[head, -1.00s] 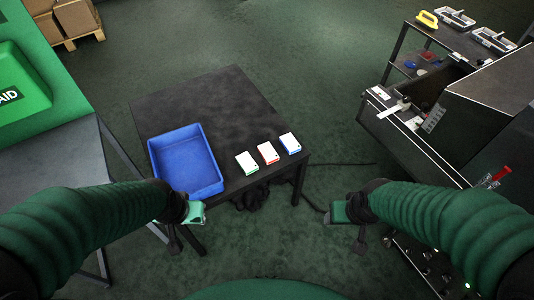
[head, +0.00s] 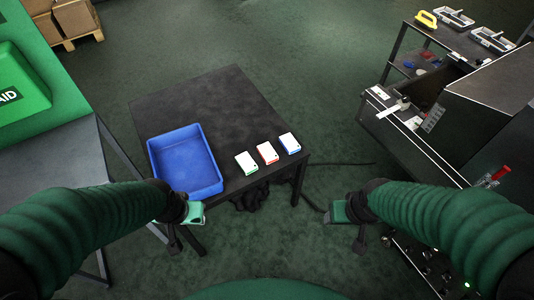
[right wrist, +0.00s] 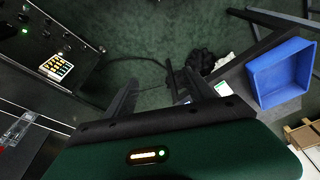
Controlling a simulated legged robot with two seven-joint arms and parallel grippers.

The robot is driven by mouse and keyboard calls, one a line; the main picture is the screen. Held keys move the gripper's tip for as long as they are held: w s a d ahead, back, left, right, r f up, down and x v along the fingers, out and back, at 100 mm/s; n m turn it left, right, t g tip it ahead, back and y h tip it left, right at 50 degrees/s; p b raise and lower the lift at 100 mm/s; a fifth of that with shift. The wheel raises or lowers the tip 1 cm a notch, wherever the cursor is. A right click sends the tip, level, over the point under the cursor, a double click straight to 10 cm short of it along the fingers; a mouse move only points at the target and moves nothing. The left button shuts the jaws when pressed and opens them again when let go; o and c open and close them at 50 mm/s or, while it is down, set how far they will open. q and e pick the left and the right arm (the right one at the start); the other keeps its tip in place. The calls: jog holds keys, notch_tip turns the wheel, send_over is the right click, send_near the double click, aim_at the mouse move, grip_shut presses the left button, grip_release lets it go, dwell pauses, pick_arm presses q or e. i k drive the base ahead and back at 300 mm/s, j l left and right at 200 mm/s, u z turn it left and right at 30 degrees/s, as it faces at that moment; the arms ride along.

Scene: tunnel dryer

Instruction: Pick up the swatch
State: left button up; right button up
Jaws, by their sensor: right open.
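Three small white swatch-like blocks lie in a row on the black table: one with a green edge (head: 246,163), one with a red edge (head: 267,152) and one with a blue edge (head: 290,143). I cannot tell which of them is the swatch. My left gripper (head: 193,213) hangs by the table's front edge, close to the blue tray; its jaw opening is unclear. My right gripper (head: 337,212) is open and empty, off the table's right front corner and apart from the blocks. Its spread fingers show in the right wrist view (right wrist: 160,80), where the blocks are partly hidden behind a finger.
A blue tray (head: 155,160) stands on the left of the black table (head: 215,95). A dark machine (head: 445,150) stands at the right, a shelf cart (head: 455,40) behind it. Open floor lies between table and machine.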

aim_at(269, 155)
jog(key=i+l+u, duration=0.2)
jog(key=i+u, duration=0.15)
jog(key=u, duration=0.15)
jog(key=i+l+u, duration=0.6)
jog(key=l+u, duration=0.35)
jog(key=j, duration=0.15)
